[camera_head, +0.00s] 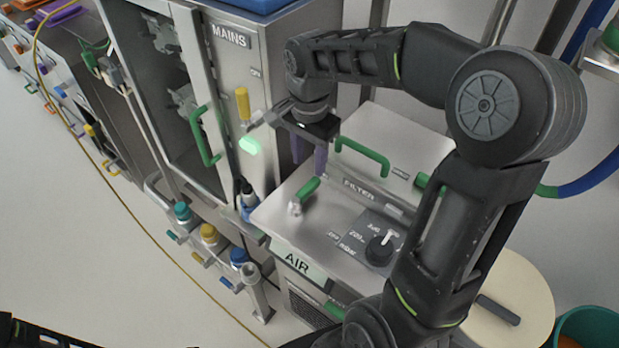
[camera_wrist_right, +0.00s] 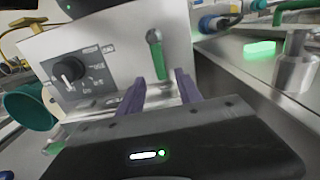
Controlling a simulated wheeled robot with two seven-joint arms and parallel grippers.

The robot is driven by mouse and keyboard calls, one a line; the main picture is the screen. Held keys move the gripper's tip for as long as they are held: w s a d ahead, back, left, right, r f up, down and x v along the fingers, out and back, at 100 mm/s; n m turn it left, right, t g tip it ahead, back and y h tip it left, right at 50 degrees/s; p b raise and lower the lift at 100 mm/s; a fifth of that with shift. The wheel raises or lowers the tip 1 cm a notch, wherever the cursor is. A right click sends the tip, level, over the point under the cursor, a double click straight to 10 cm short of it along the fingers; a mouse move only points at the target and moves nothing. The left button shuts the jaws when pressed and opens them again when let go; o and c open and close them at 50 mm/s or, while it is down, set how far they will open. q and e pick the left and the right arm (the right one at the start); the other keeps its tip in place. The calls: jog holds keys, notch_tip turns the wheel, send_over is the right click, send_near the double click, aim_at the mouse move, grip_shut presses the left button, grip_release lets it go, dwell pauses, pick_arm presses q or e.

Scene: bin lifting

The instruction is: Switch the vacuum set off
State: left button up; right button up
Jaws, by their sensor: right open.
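A steel box with a sloped top, marked AIR and FILTER (camera_head: 270,215), stands in the middle of the head view. Its black dial (camera_head: 379,250) has a white pointer directed up and right, away from the OFF mark at its left. The dial also shows in the right wrist view (camera_wrist_right: 68,72). A green lever (camera_head: 308,189) on a metal pivot sits on the box's left part. My right gripper (camera_head: 309,162) is open and empty, its purple fingers above the box's back left. In the wrist view, the green lever (camera_wrist_right: 155,52) appears beyond and between the fingers. My left gripper is out of view.
A steel cabinet marked MAINS (camera_head: 231,38) stands at the left, with a yellow handle (camera_head: 243,103) and a glowing green lamp (camera_head: 250,145). A green handle (camera_head: 362,160) rises near my right gripper. Several coloured valves line the lower left. The floor at left is clear except for a yellow cable.

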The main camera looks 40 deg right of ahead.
aim_at(309, 185)
notch_tip(309, 185, down, 8)
jog(key=shift+r+p, duration=0.25)
jog(key=shift+p, duration=0.2)
jog(key=shift+c, duration=0.3)
grip_shut()
dwell(1.0)
